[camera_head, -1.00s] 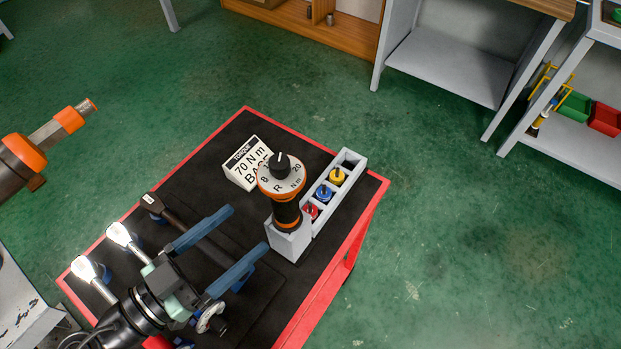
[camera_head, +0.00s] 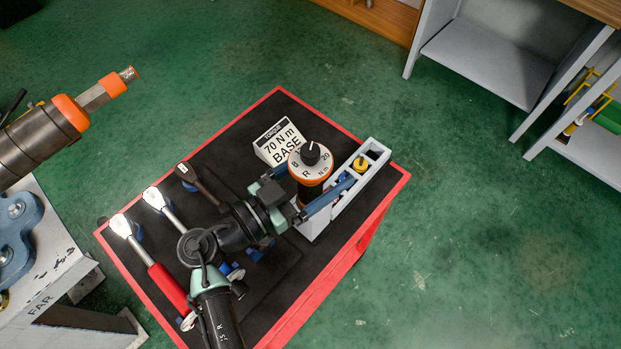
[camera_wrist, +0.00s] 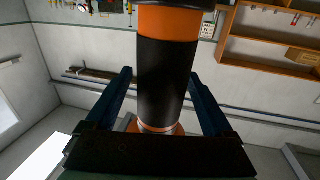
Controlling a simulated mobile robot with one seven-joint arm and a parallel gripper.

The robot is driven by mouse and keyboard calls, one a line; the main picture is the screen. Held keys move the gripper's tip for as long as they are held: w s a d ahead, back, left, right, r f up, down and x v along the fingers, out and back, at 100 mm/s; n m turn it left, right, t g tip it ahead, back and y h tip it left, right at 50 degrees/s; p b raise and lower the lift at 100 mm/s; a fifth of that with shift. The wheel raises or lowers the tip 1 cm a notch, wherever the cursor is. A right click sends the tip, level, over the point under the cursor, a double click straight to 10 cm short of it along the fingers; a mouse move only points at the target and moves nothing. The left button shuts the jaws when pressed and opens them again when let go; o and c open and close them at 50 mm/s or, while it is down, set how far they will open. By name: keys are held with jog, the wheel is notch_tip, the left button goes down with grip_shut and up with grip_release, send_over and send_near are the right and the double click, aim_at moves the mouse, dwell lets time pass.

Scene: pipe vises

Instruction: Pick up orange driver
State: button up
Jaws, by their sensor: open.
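My gripper (camera_head: 304,192) is open, with one blue finger on either side of the driver. The driver's lower end is hidden by the gripper and holder.
The grey holder (camera_head: 378,152) has a yellow-topped piece (camera_head: 360,164) in one slot. A "70 N m BASE" sign (camera_head: 279,143) stands just behind the driver. Torque wrenches (camera_head: 160,205) lie at the cart's left. The red-edged cart (camera_head: 402,180) has open green floor to its right.

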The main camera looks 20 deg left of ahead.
jog(key=shift+w+d, duration=0.15)
jog(key=shift+w, duration=0.05)
grip_shut()
jog(key=shift+r, duration=0.15)
dwell(0.4)
